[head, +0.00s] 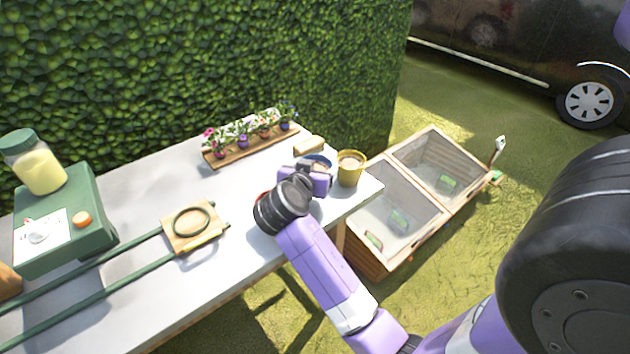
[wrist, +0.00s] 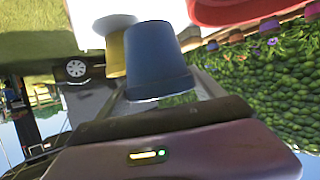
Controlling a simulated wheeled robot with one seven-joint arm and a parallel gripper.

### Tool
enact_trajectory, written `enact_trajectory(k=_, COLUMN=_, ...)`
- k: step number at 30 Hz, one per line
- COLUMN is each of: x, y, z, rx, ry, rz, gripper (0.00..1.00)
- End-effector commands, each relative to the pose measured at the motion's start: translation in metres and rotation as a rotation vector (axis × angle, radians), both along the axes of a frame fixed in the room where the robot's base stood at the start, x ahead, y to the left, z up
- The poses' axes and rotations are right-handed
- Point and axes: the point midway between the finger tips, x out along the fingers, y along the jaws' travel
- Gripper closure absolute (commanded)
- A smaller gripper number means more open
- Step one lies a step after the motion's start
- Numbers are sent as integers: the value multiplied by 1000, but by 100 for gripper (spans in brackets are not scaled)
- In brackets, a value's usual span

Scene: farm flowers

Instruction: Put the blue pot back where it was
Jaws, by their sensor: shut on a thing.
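The blue pot (head: 317,160) is at the right end of the table, mostly hidden behind my gripper (head: 318,170) in the head view. In the wrist view the blue pot (wrist: 157,58) fills the space before the gripper body, and my gripper is shut on it. Whether its base touches the table is hidden. The yellow pot (head: 350,169) stands close to its right near the table's end; it also shows beside the blue pot in the wrist view (wrist: 115,52). A red pot (wrist: 240,10) shows on the other side in the wrist view, mostly hidden in the head view.
The white table (head: 130,315) has a flower planter (head: 238,152) along the hedge (head: 200,70). A small tan block (head: 308,144) lies behind the pots. A green machine (head: 70,225) with rails stands left. Wooden cold frames (head: 370,265) stand beyond the table's end.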

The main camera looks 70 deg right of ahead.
Motion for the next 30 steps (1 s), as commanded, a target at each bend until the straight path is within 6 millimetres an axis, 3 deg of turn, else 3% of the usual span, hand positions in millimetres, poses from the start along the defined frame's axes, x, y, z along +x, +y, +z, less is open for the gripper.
enact_trajectory(k=9, x=-1, y=0, z=-38, rx=0, ry=3, rz=-1, gripper=84)
enact_trajectory(k=23, x=0, y=0, z=-47, rx=-2, ry=0, rz=0, gripper=84)
enact_trajectory(k=24, x=0, y=0, z=-48, rx=0, ry=1, rz=0, gripper=21)
enact_trajectory(k=27, x=0, y=0, z=-47, rx=0, ry=1, rz=0, gripper=1)
enact_trajectory(k=30, x=0, y=0, z=-47, rx=0, ry=1, rz=0, gripper=1)
